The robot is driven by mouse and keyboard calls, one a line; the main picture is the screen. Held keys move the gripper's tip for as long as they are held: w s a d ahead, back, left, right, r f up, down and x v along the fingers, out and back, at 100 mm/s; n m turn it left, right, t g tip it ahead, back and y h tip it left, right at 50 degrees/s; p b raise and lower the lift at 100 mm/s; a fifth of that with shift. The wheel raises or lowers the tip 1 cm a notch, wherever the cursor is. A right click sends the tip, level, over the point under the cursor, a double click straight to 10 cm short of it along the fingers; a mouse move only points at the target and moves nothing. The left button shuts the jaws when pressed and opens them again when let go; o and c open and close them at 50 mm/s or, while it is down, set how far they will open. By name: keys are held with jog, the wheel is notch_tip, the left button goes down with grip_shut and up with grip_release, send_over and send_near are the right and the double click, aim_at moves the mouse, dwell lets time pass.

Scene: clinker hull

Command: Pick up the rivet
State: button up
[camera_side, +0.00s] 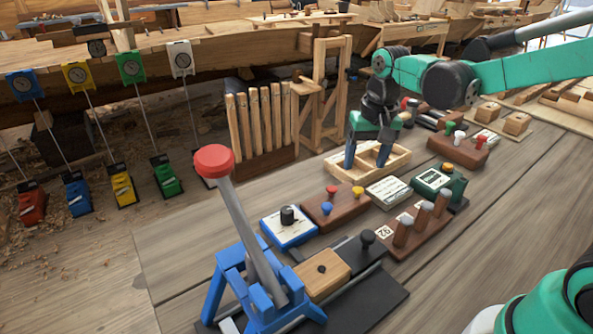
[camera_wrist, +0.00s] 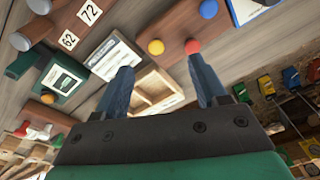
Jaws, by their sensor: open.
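My gripper (camera_side: 367,158) is open, its two blue fingers pointing down over a shallow wooden tray (camera_side: 345,174) with compartments. In the wrist view the fingers of my gripper (camera_wrist: 161,68) are spread well apart with nothing held between them. The tray (camera_wrist: 143,106) shows partly between and behind the fingers there. I cannot make out a rivet for certain in either view; the tray's inside is small and partly hidden by the fingers. Whether the fingertips touch the tray, I cannot tell.
A brown block with coloured knobs (camera_side: 330,211), a label card (camera_side: 389,191) and a green box (camera_side: 433,181) stand close in front of the tray. A blue lever stand with a red knob (camera_side: 214,161) rises at the front. Bare planks lie at the right.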

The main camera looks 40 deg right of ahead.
aim_at(358, 189)
jog(key=shift+w+d+f+m+g, duration=0.3)
jog(key=shift+w+f, duration=0.05)
jog(key=shift+f, duration=0.25)
jog(key=shift+w+d+f+m+g, duration=0.3)
jog(key=shift+w+f, duration=0.05)
jog(key=shift+f, duration=3)
grip_shut()
